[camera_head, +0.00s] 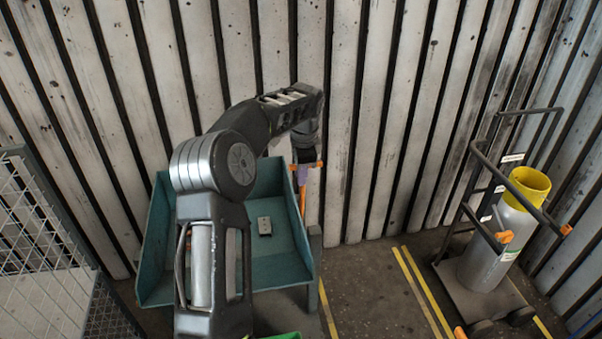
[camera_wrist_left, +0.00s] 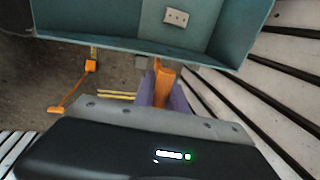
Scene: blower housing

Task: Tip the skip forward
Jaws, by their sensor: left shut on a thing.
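The skip (camera_head: 165,240) is a teal, open-topped tub by the corrugated wall, partly hidden behind my left arm. Its rim and inside also show at the top of the left wrist view (camera_wrist_left: 95,22). A small pale block with dark dots (camera_head: 264,226) lies inside it. An orange handle (camera_head: 301,203) stands at the skip's right side. My left gripper (camera_head: 304,171), with purple fingers, is shut on this handle near its top. In the left wrist view the handle (camera_wrist_left: 164,73) sits between the fingers. My right gripper is not in view.
A dark trolley (camera_head: 478,200) with a grey, yellow-topped cylinder (camera_head: 490,250) stands at the right. A mesh cage (camera_head: 45,250) is at the left. Yellow floor lines (camera_head: 425,290) cross the clear floor between skip and trolley. A green edge (camera_head: 285,336) shows at the bottom.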

